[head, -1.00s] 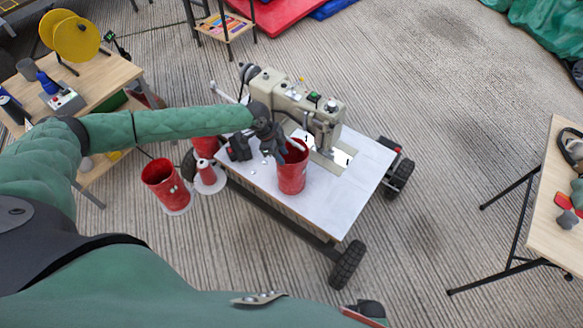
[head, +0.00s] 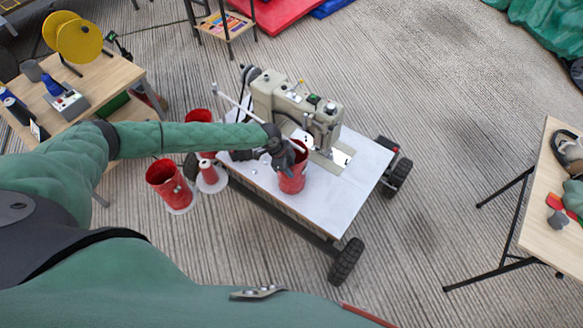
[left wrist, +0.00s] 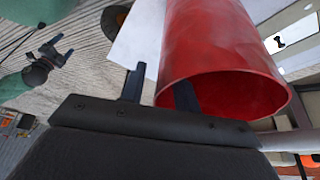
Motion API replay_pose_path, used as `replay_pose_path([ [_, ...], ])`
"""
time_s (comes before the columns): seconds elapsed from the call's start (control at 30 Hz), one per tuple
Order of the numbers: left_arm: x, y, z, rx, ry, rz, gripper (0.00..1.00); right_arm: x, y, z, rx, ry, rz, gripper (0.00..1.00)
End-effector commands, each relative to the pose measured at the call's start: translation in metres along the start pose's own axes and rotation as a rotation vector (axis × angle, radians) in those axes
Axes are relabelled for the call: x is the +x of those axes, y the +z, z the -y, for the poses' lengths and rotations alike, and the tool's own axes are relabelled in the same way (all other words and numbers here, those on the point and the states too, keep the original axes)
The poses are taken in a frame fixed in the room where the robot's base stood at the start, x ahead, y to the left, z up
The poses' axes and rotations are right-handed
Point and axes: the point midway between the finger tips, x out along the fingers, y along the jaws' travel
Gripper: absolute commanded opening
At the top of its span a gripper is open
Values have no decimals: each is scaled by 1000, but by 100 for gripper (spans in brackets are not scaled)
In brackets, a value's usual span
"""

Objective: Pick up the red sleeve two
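A red sleeve (head: 293,176), an open-topped cylinder, stands upright on the white-topped cart (head: 345,200). My left gripper (head: 291,150) is at its rim in the head view. In the left wrist view the sleeve (left wrist: 220,40) fills the upper middle. There my left gripper's fingers (left wrist: 160,88) are apart, one outside the sleeve wall and one at its open mouth. A gap shows between the wall and the fingers. My right gripper (left wrist: 63,46) shows small at the left of the left wrist view, its fingers apart and empty. No label tells which sleeve is number two.
A beige sewing machine (head: 290,100) stands on the cart right behind the sleeve. More red sleeves, one at the front (head: 168,182), stand left of the cart. Wooden tables stand at the left (head: 100,85) and right (head: 550,240). The floor right of the cart is clear.

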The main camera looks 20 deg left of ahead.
Motion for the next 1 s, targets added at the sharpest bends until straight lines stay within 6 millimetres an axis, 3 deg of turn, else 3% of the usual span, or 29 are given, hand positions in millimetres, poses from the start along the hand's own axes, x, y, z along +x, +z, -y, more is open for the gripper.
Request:
replay_pose_path([
  [0.2,1,0,0,0,0,0,31,1,0,0,0,0,-1,76],
  [0.37,0,0,0,0,0,0,0,0,0,0,0,0,0,76],
  [0.9,-2,-2,0,1,-1,-2,0,3,4,-2,0,1,12,76],
  [1.0,-6,-3,1,2,-2,-3,0,-6,-9,4,4,-5,6,76],
])
